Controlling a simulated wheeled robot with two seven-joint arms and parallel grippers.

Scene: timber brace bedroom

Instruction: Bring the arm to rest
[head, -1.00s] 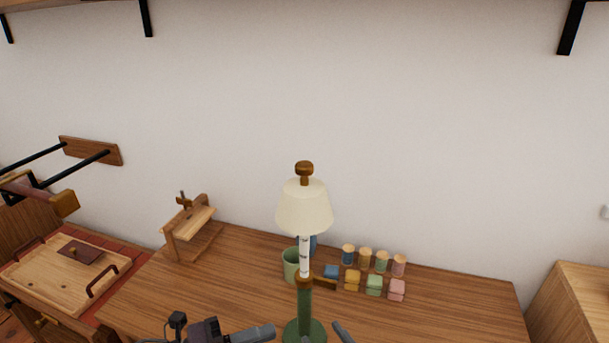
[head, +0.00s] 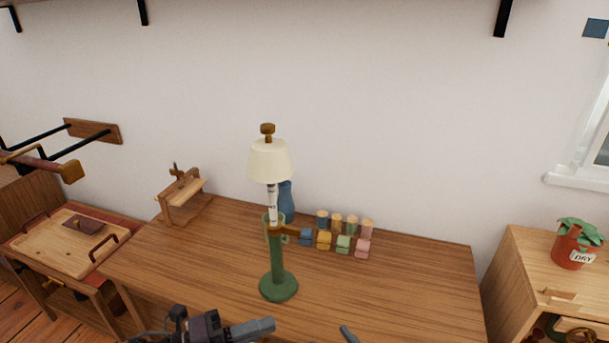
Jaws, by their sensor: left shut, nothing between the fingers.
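My left gripper (head: 262,328) shows at the bottom edge, left of the picture's middle, dark with a grey end. It is shut and holds nothing. It is in front of the desk's near part, below the green base of the lamp (head: 278,286) in the picture, with a small gap between them. Most of the arm behind it is out of the picture. A small grey piece shows at the bottom edge further right, too cut off to identify.
The lamp stands upright on the wooden desk (head: 400,285). A wooden stand (head: 183,197) is at left, a potted plant (head: 575,245) at right. The desk's right part is clear.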

